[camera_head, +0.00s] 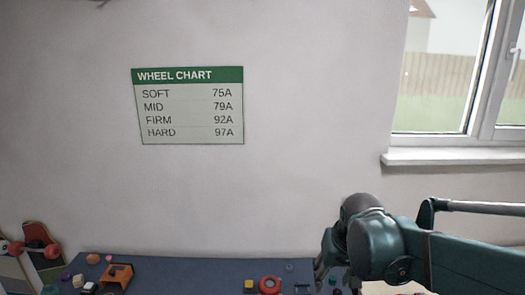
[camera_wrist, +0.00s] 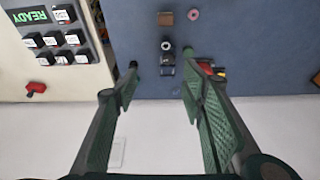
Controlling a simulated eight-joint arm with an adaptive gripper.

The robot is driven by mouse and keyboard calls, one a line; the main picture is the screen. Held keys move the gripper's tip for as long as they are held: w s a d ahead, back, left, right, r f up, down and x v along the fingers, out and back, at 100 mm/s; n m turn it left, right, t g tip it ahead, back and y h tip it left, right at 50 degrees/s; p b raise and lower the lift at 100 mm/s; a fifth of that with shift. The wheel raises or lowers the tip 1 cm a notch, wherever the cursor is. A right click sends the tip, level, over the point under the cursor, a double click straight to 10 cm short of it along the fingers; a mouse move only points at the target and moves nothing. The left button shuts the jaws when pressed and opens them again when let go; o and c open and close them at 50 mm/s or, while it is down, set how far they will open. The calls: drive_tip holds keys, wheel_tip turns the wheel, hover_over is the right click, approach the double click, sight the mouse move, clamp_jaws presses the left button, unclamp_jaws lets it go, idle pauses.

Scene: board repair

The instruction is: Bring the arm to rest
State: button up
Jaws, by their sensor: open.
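My gripper (camera_wrist: 160,75) is open in the wrist view, with its two green padded fingers spread apart and nothing between them. Its fingers point over the edge of a blue work surface (camera_wrist: 250,50). In the head view my gripper (camera_head: 322,275) hangs low at the right, above the same blue surface (camera_head: 200,268) by the wall. My teal arm reaches in from the right edge. The lower part of the gripper is cut off or hard to make out there.
Skateboards (camera_head: 42,245) lean at the left. A board marked READY (camera_wrist: 55,38) holds several labelled blocks. A wheel chart (camera_head: 188,106) and a window sill (camera_head: 450,156) are on the wall.

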drive_tip(key=s+d+r+t, duration=0.1)
drive_tip(key=s, duration=0.5)
drive_tip(key=s+d+r+t, duration=0.1)
drive_tip(key=s+t, duration=0.1)
drive_tip(key=s, duration=0.5)
drive_tip(key=shift+d+r+t, duration=0.15)
drive_tip(key=shift+r+t, duration=0.15)
drive_tip(key=shift+r, duration=0.1)
